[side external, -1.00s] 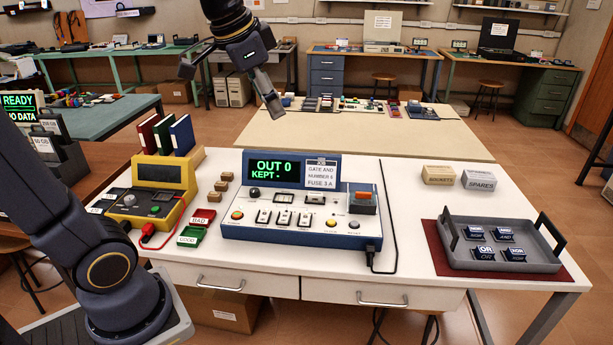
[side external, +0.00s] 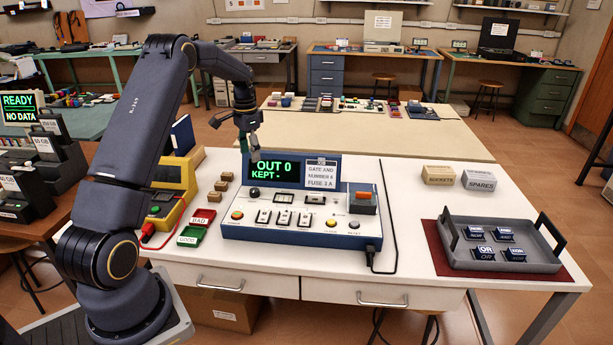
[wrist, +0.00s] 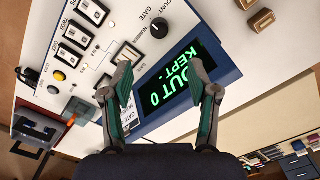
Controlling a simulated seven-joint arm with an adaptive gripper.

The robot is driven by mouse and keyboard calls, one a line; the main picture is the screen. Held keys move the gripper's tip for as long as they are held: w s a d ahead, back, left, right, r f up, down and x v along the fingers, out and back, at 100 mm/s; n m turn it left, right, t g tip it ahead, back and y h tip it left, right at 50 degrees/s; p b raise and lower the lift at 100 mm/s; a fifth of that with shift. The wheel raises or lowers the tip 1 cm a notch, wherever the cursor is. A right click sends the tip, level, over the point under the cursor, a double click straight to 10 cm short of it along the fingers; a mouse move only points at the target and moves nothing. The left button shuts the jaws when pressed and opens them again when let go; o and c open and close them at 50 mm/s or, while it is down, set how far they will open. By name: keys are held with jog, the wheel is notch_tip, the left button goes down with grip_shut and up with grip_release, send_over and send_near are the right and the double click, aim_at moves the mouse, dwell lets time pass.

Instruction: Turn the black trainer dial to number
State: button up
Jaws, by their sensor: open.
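The trainer (side external: 300,236) is a blue and white console on the white table. Its screen (side external: 274,169) reads "OUT 0" and "KEPT -". A label card (side external: 321,174) on it reads "GATE AND", a number line with a hard-to-read digit, and "FUSE 3 A". The black dial (wrist: 159,28) is a round knob on the panel, with "GATE NUMBER" lettering beside it; it also shows in the side view (side external: 255,196). Its setting is too small to read. My gripper (wrist: 160,68) is open and empty, above the back of the trainer near the screen, apart from the dial (side external: 249,148).
Rocker switches (side external: 284,217) and buttons line the panel's front. A fuse block (side external: 362,198) stands at its right. A yellow meter (side external: 176,185), red and green trays and small wooden blocks are left. A grey tray (side external: 500,256) with gate blocks sits right.

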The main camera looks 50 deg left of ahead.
aim_at(254, 190)
notch_tip(254, 190, down, 13)
jog(key=shift+f, duration=0.15)
grip_shut()
dwell(0.6)
